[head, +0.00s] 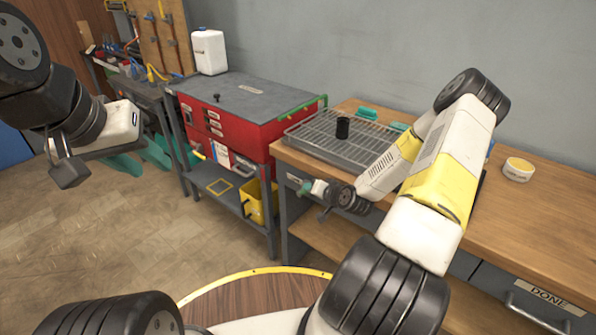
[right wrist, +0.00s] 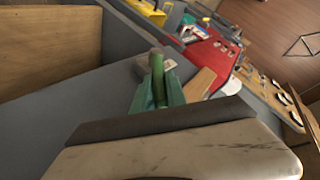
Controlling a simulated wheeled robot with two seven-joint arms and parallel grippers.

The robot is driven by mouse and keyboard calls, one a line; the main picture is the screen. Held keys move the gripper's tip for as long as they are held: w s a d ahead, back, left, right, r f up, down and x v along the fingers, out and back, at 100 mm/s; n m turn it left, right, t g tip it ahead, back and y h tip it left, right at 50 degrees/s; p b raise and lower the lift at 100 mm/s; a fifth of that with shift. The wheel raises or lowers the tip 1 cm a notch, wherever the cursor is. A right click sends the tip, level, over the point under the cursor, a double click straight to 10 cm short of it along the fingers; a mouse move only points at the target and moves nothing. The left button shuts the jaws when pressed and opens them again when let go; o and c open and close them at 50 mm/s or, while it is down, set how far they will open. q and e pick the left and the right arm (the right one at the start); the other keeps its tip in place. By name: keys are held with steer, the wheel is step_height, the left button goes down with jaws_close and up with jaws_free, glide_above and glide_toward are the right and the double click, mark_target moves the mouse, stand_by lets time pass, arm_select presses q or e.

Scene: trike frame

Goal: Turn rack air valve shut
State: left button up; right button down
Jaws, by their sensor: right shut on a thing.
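My right gripper (head: 318,198) is low at the front left edge of the wooden bench, beside the bench leg. In the right wrist view, a green valve handle (right wrist: 157,78) with a teal part around its lower end stands just beyond the pale gripper body. The right gripper is shut on this green handle, and its fingertips are mostly hidden. The valve's body and pipe cannot be made out. My left gripper (head: 68,170) hangs at the far left over the floor, away from the bench, and its jaw opening is unclear.
A red tool chest (head: 250,140) stands behind on a grey bench. A yellow bin (head: 257,203) sits below it. The floor at left is clear.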

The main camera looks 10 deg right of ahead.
steer(key=shift+s+d+f+m+t+y, duration=0.25)
steer(key=shift+f+m+t+y, duration=0.25)
steer(key=shift+f+t, duration=0.55)
steer(key=shift+s+d+f+m+t+y, duration=0.1)
steer(key=shift+s+f+m+t+y, duration=0.35)
steer(key=shift+t, duration=0.95)
steer(key=shift+s+d+f+m+t+y, duration=0.1)
steer(key=shift+d+f+m+t+y, duration=0.15)
steer(key=shift+f+t+y, duration=0.65)
steer(key=shift+f+t, duration=0.15)
steer(key=shift+t, duration=0.3)
steer(key=c, duration=1.3)
jaws_free()
steer(key=shift+c, duration=0.2)
steer(key=v, duration=0.7)
steer(key=shift+s, duration=0.4)
